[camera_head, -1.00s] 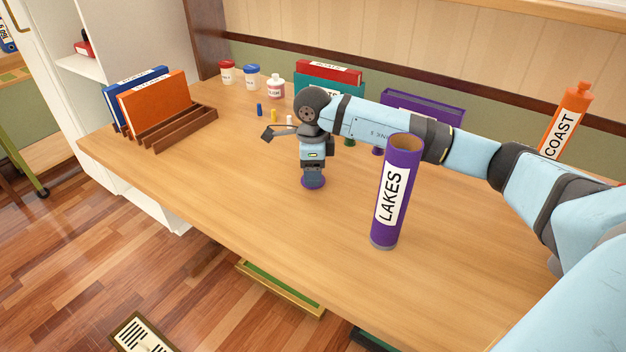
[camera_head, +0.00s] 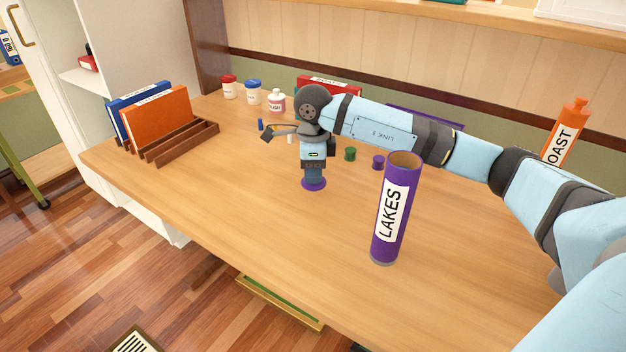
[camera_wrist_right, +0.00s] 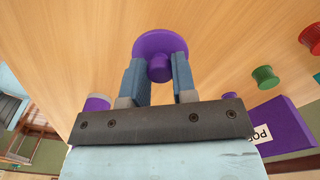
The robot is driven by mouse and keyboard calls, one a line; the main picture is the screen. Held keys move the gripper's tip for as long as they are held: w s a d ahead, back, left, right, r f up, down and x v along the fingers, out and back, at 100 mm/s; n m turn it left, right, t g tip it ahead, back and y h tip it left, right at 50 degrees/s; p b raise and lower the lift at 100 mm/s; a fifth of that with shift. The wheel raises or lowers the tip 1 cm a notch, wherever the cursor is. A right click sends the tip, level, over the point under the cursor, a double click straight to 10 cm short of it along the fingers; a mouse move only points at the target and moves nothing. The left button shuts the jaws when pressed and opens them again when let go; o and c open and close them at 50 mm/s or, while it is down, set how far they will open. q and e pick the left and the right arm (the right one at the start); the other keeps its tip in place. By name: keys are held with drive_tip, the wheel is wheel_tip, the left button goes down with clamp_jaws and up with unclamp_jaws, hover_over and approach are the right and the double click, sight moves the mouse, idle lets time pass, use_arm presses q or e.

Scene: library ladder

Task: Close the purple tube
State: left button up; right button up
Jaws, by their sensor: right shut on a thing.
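The purple tube (camera_head: 390,215), labelled LAKES, stands upright on the table, right of my right gripper. Its top end is open, with a brown inside showing. My right gripper (camera_head: 313,172) points down and is shut on a purple cap (camera_head: 313,185) with a wide flange. In the right wrist view the cap (camera_wrist_right: 160,45) sits by its knob between the fingertips (camera_wrist_right: 158,78). The cap is apart from the tube; its height above the table is hard to tell. My left gripper is not in view.
A green cap (camera_head: 350,154) and another purple cap (camera_head: 378,162) stand behind the tube. An orange tube (camera_head: 566,135) stands at the right. Binders in a wooden rack (camera_head: 180,143) stand at the left. The front middle of the table is clear.

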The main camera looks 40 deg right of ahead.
wheel_tip(320, 180, up, 6)
drive_tip(key=shift+f+p, duration=0.15)
drive_tip(key=shift+p, duration=0.35)
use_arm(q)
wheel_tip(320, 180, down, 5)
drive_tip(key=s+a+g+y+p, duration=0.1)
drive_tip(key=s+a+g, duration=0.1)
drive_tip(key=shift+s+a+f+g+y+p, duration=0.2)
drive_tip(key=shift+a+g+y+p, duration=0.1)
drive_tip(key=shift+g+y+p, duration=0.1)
use_arm(e)
wheel_tip(320, 180, up, 10)
